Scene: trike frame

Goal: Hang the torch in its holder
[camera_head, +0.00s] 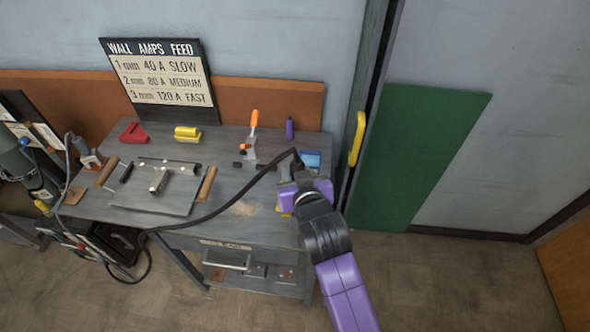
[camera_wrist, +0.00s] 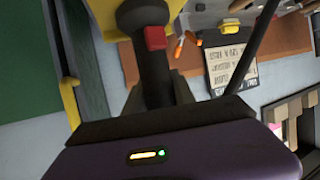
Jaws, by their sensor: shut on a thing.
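The torch has a black handle (camera_wrist: 158,75) with a red trigger (camera_wrist: 156,38) in the wrist view. My gripper (camera_wrist: 160,98) is shut around this handle. In the head view my gripper (camera_head: 301,182) is over the right front corner of the workbench, and the torch's black end (camera_head: 297,163) shows just above it. A black cable (camera_head: 222,207) runs from the torch left across the bench. A yellow part (camera_wrist: 103,18) shows behind the torch in the wrist view; I cannot tell whether it is the holder or whether the torch touches it.
The workbench (camera_head: 225,148) carries a red piece (camera_head: 134,133), a yellow block (camera_head: 187,133), an orange-handled clamp (camera_head: 254,120), a purple item (camera_head: 290,128) and a plate with wooden handles (camera_head: 158,186). A yellow handle (camera_head: 357,138) is beside a green panel (camera_head: 420,150). Floor at right is clear.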

